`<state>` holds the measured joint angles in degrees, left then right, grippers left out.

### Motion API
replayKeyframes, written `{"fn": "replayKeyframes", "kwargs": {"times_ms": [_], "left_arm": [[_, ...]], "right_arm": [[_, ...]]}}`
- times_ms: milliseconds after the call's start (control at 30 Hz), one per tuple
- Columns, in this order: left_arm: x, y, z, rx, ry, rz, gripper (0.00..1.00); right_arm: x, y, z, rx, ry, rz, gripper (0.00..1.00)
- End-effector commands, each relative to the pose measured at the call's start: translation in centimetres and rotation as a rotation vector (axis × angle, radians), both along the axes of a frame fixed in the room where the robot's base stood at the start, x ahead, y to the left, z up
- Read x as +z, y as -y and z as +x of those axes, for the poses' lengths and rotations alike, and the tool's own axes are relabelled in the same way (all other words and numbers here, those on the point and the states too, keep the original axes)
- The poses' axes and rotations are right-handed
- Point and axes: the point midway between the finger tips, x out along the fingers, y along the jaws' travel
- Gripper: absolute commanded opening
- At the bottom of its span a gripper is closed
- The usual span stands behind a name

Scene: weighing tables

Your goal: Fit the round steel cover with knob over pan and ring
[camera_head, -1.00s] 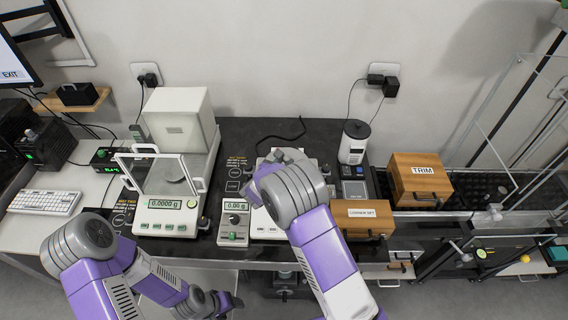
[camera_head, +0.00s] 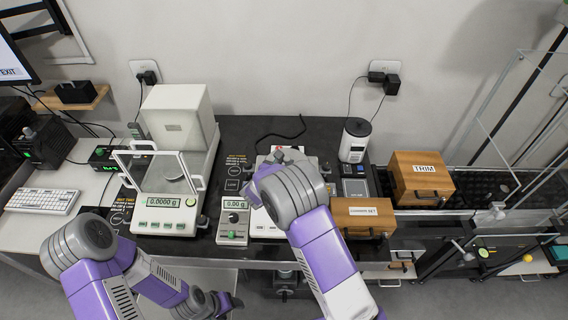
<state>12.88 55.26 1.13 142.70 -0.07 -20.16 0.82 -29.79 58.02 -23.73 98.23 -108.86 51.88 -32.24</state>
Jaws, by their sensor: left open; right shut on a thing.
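My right arm reaches over the middle balance (camera_head: 262,224), a white unit with a flat front below my wrist. My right gripper (camera_head: 279,160) is above the back part of this balance, mostly hidden behind my own wrist. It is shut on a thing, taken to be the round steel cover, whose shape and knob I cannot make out. The pan and ring are hidden under my wrist, so I cannot tell whether the cover touches them. My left gripper (camera_head: 228,303) is open and low in front of the table edge, away from the balances.
A larger balance (camera_head: 166,222) with a glass draft shield reads 0.0000 g at left. A small display unit (camera_head: 233,220) reads 0.00 g beside the middle balance. Wooden boxes (camera_head: 421,176) (camera_head: 362,217) stand at right. A white-and-black canister (camera_head: 354,141) stands behind. The dark table back is mostly clear.

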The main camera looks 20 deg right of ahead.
Motion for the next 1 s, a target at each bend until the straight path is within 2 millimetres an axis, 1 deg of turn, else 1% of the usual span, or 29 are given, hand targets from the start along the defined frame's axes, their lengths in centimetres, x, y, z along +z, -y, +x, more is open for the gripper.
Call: {"fn": "replayKeyframes", "kwargs": {"times_ms": [400, 667, 700, 867, 900, 1000], "left_arm": [[-1.2, 0.0, 0.0, 0.000, 0.000, 0.000, 0.61], [-1.1, 0.0, 0.0, 0.000, 0.000, 0.000, 0.61], [-1.1, 0.0, 0.0, 0.000, 0.000, 0.000, 0.61], [-1.1, 0.0, 0.0, 0.000, 0.000, 0.000, 0.61], [-1.1, 0.0, 0.0, 0.000, 0.000, 0.000, 0.61], [-1.1, 0.0, 0.0, 0.000, 0.000, 0.000, 0.61]], "right_arm": [[-1.2, 0.0, 0.0, 0.000, 0.002, -0.001, 0.00], [-1.2, 0.0, 0.0, 0.000, 0.002, -0.001, 0.00], [-1.2, 0.0, 0.0, 0.000, 0.002, -0.001, 0.32], [-1.2, 0.0, 0.0, 0.000, 0.002, -0.001, 0.56], [-1.2, 0.0, 0.0, 0.000, 0.001, -0.001, 0.58], [-1.2, 0.0, 0.0, 0.000, 0.001, -0.001, 0.58]]}}
